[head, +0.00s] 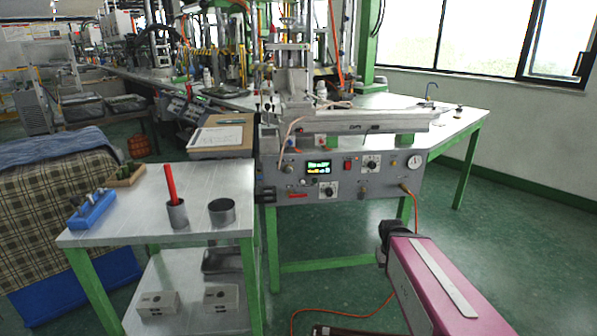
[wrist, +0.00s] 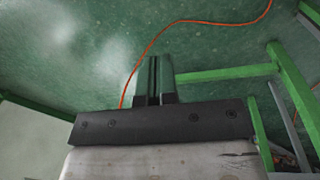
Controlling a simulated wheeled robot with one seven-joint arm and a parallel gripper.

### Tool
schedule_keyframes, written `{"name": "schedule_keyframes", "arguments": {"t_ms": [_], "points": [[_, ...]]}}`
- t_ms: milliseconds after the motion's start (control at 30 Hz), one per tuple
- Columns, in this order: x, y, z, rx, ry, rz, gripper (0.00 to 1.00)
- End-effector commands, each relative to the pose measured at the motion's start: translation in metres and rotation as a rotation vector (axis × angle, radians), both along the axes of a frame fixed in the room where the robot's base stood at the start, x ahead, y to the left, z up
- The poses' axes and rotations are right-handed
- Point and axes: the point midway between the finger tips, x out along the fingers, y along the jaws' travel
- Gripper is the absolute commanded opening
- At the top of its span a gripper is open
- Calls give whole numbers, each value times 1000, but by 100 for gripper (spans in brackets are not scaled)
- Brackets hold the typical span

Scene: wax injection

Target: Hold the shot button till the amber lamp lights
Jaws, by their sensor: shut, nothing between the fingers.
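The wax injector's grey control panel (head: 385,187) faces me at the middle of the head view. It carries a small lit display (head: 318,167), a red square button (head: 348,166), black dials (head: 371,163) and a round gauge (head: 414,162). I cannot tell which control is the shot button, and I cannot make out an amber lamp for certain. My gripper (wrist: 154,62) is shut and empty in the wrist view, with green floor beyond its fingers. In the head view my arm's dark end is below and right of the panel, apart from it.
A side table (head: 140,212) on the left holds a blue block (head: 92,210), a cup (head: 177,213) with a red stick, and a dark round tin (head: 222,211). An orange hose (head: 416,210) hangs from the panel to the floor. Open floor lies right of the bench.

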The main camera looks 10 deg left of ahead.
Motion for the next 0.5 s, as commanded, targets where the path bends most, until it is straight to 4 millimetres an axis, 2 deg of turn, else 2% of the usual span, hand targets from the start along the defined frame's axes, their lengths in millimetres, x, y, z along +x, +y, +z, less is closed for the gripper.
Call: {"name": "schedule_keyframes", "arguments": {"t_ms": [267, 500], "points": [[46, 12, 11, -372, 3, 361, 0], [89, 40, 39, -717, 11, 659, 0]]}}
